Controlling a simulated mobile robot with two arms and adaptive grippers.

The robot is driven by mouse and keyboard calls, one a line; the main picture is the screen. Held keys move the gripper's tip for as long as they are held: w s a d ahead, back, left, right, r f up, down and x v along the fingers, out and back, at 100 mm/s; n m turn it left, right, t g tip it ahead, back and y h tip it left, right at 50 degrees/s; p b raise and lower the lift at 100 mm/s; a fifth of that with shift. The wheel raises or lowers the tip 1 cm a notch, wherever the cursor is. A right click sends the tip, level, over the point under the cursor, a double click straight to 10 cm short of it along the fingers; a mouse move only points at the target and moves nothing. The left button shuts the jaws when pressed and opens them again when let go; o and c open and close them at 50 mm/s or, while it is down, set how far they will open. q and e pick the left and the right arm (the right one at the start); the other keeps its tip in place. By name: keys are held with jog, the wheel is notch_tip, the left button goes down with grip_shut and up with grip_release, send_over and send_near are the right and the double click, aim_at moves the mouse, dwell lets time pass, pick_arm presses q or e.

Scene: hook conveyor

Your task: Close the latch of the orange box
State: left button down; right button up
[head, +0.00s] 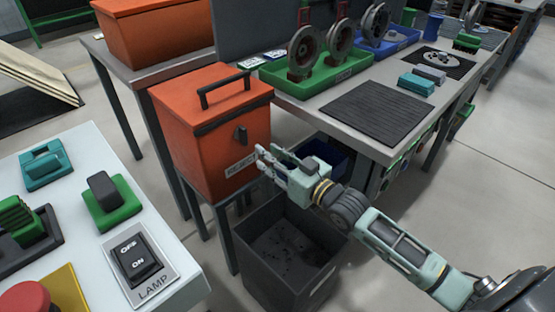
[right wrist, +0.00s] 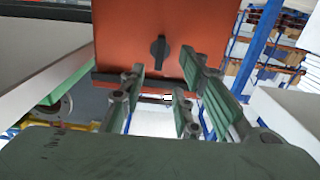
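The orange box (head: 205,145) stands on a grey stand, its lid down, with a black handle (head: 225,90) on top. A dark latch knob (head: 240,135) is on its front face. In the right wrist view the latch (right wrist: 158,52) looks upright against the orange front (right wrist: 125,45). My right gripper (head: 264,160) is in front of the box, near its label and slightly below and right of the latch. In the right wrist view its fingers (right wrist: 166,85) are spread, with nothing between them, and the latch shows beyond them. My left gripper is not in view.
A dark open bin (head: 290,255) stands below my right gripper. A workbench with a green tray (head: 315,75) and a dark mat (head: 375,112) is to the right. A white panel with a lamp switch (head: 138,260) is at front left. Another orange box (head: 155,30) is behind.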

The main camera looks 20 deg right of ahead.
jog(key=shift+v, duration=1.1)
